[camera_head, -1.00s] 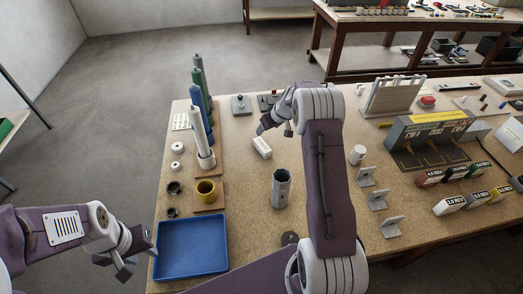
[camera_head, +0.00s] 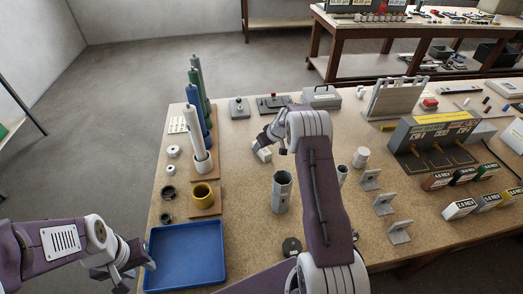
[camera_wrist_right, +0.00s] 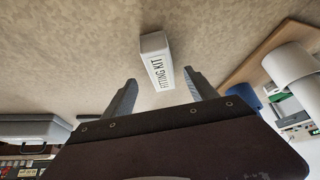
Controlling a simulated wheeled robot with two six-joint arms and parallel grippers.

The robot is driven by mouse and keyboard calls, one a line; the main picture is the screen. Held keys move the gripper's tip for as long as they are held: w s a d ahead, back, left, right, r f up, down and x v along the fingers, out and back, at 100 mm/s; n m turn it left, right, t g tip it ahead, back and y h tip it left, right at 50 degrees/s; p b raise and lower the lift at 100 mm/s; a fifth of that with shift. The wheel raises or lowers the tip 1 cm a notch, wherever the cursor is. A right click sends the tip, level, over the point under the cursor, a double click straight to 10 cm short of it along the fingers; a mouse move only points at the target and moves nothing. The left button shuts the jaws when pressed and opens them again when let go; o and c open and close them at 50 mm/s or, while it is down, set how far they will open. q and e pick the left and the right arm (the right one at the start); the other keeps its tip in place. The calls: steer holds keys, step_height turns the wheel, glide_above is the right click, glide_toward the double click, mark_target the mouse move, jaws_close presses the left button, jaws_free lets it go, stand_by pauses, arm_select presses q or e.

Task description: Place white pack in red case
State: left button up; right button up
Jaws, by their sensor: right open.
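The white pack (camera_wrist_right: 157,60), a small box lettered "FITTING KIT", lies on the bench in the right wrist view. My right gripper (camera_wrist_right: 160,92) is open, its fingers on either side of the pack's near end; I cannot tell whether they touch it. In the head view the pack (camera_head: 264,154) is partly hidden by my right gripper (camera_head: 268,142). My left gripper (camera_head: 135,268) is empty, with its fingers apart, beside the blue tray. I cannot make out a clearly red case; a grey case with a handle (camera_head: 321,97) stands at the back.
The blue tray (camera_head: 186,284) is at the front left. Upright tubes (camera_head: 199,140) and a yellow ring (camera_head: 202,192) stand left of the pack. A grey hollow cylinder (camera_head: 281,190) is in front of it. Grey brackets (camera_head: 384,204) and a fixture (camera_head: 436,140) are to the right.

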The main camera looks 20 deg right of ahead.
steer(key=shift+w+f, duration=0.15)
steer(key=shift+f, duration=0.05)
steer(key=p+x, duration=0.1)
steer(key=x, duration=0.2)
steer(key=shift+w+a+f+p, duration=0.15)
steer(key=shift+f+p, duration=0.2)
steer(key=shift+p, duration=0.05)
steer(key=shift+w+f, duration=0.25)
steer(key=shift+f, duration=0.15)
steer(key=shift+s+r, duration=0.1)
steer(key=shift+f+b, duration=0.2)
steer(key=shift+b, duration=0.25)
jaws_close()
